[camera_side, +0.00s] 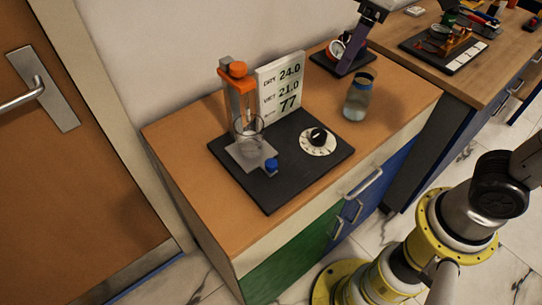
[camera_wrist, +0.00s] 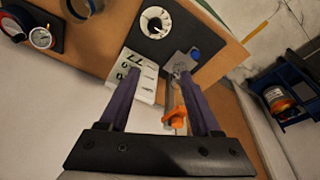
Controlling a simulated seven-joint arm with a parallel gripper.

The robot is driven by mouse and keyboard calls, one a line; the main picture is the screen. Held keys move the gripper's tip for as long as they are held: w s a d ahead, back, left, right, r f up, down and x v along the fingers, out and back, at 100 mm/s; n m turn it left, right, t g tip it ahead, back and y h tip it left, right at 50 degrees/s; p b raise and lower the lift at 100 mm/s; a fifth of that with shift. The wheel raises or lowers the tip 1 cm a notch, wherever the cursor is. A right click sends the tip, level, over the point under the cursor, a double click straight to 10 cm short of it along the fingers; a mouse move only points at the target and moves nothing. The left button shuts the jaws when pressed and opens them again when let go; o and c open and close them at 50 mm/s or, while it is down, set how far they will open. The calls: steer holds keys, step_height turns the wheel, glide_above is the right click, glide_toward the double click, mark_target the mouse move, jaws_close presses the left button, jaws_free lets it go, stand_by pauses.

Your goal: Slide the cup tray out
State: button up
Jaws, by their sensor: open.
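The cup tray (camera_side: 262,160) is a thin grey plate at the foot of the orange-topped stand (camera_side: 236,72), on a black base (camera_side: 262,198). A blue knob (camera_side: 271,166) sits at its front corner. A clear glass cup (camera_side: 248,130) stands on the tray. In the wrist view the tray (camera_wrist: 177,62) and blue knob (camera_wrist: 194,54) show beyond the right fingertip, and the cup is hard to make out.
A white number board (camera_side: 281,82) stands behind the tray, and a black dial (camera_side: 318,139) is to its right. A glass jar (camera_side: 357,98) and a gauge (camera_side: 336,50) stand farther right. The counter strip in front of the black base is clear.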

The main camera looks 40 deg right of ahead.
steer(key=w+a+f+n+g, duration=0.2)
steer(key=w+a+f, duration=0.3)
steer(key=a, duration=0.4)
steer(key=n, duration=0.2)
glide_toward(271, 163)
steer(key=shift+g+h, duration=0.4)
steer(key=f, duration=0.8)
steer(key=shift+w+a+f, duration=0.3)
steer(key=shift+w+f, duration=0.05)
steer(key=shift+w, duration=0.05)
steer(key=shift+c, duration=0.2)
jaws_close()
